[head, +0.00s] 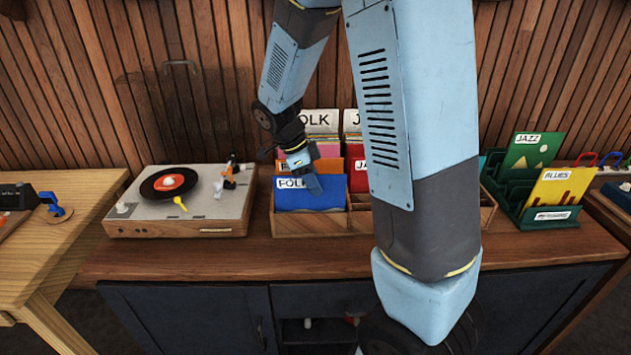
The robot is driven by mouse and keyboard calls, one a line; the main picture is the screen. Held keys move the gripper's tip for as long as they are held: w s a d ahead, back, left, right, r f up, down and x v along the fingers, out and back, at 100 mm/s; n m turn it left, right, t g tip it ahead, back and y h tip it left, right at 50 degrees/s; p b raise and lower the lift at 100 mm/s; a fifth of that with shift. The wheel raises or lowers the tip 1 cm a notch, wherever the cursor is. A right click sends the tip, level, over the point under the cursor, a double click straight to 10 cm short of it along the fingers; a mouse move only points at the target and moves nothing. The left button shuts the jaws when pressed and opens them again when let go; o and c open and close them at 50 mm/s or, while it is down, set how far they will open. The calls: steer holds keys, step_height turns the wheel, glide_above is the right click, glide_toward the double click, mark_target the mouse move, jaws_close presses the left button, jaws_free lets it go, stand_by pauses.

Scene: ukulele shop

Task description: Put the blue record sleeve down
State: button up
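The blue record sleeve (326,195), with a white FOLK label, stands upright at the front of the left section of a wooden record crate (318,222). Its lower edge is hidden behind the crate's front wall. My gripper (310,180) reaches down to the sleeve's top edge. One finger shows in front of the sleeve's face, covering part of it and the end of the label. The other finger is hidden, so I cannot tell whether the gripper is shut on the sleeve.
Orange and red sleeves (358,180) stand behind and right of the blue one. A record player (190,210) is on the left of the cabinet top (230,262). A green rack (548,216) with JAZZ and BLUES sleeves stands right. My arm hides the crate's middle.

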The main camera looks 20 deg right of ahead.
steer(key=shift+o, duration=0.2)
steer(key=shift+r, duration=0.5)
steer(key=v, duration=1.1)
steer(key=shift+r, duration=0.1)
steer(key=s+d+r+n+t+y, duration=0.2)
steer(key=s+r+n+t, duration=0.1)
steer(key=s+n, duration=0.7)
steer(key=s+d+r+n+t+y, duration=0.2)
steer(key=s+r+n+t, duration=0.2)
steer(key=s+n, duration=0.6)
steer(key=shift+s+d+r+n, duration=0.35)
steer(key=shift+r+n, duration=0.35)
steer(key=shift+n, duration=0.1)
